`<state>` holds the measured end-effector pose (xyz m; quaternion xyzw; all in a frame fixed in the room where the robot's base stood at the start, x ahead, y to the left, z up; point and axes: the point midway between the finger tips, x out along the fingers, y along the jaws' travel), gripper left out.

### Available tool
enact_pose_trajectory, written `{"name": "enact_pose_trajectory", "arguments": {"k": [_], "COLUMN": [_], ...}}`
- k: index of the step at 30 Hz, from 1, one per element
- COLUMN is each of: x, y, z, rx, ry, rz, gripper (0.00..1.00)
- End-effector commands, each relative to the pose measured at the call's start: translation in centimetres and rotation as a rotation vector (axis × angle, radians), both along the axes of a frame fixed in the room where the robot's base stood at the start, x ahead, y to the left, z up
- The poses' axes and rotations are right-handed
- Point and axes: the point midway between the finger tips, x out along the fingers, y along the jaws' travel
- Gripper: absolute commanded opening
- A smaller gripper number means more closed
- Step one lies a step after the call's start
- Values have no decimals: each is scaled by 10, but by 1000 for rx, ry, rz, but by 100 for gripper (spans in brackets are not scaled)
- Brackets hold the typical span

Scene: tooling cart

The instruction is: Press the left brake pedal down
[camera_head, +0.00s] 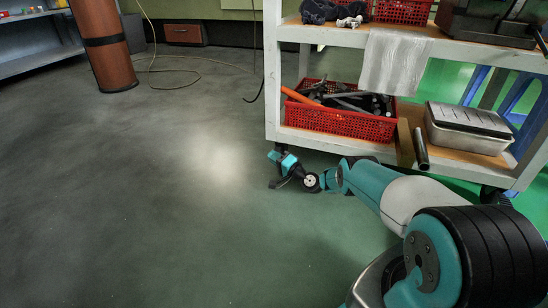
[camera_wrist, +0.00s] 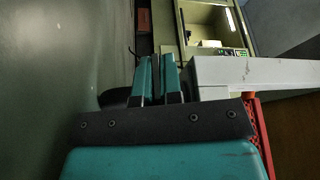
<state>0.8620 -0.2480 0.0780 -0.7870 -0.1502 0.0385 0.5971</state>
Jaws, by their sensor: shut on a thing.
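My gripper (camera_head: 276,157) is low by the floor at the near left corner of the cart (camera_head: 350,150). In the wrist view the two teal fingers of my gripper (camera_wrist: 158,60) are close together, with a narrow dark strip between them; I cannot make out what they hold. A dark rounded thing (camera_wrist: 113,98) shows beside the left finger, partly hidden; it may be a caster. I cannot make out the left brake pedal in either view.
The lower shelf carries a red basket (camera_head: 340,122) of tools, a metal tube (camera_head: 421,150) and a grey metal box (camera_head: 468,130). A white cloth (camera_head: 395,62) hangs from the top shelf. A brown cylinder (camera_head: 103,45) stands far left. The floor (camera_head: 130,190) left of the cart is clear.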

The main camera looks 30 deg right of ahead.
Motion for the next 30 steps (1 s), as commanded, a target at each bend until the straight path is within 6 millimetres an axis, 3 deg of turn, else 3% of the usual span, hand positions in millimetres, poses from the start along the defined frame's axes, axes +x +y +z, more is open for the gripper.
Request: {"name": "enact_pose_trajectory", "arguments": {"k": [20,21,24,30], "x": [1,1,1,1], "y": [-3,-3,-2,-2], "z": [-6,-6,-6,-5], "rx": [-99,-99,-98,-97], "ry": [-72,-72,-73,-73], "rz": [-6,-6,-4,-3], "gripper": [0,14,32,32]}}
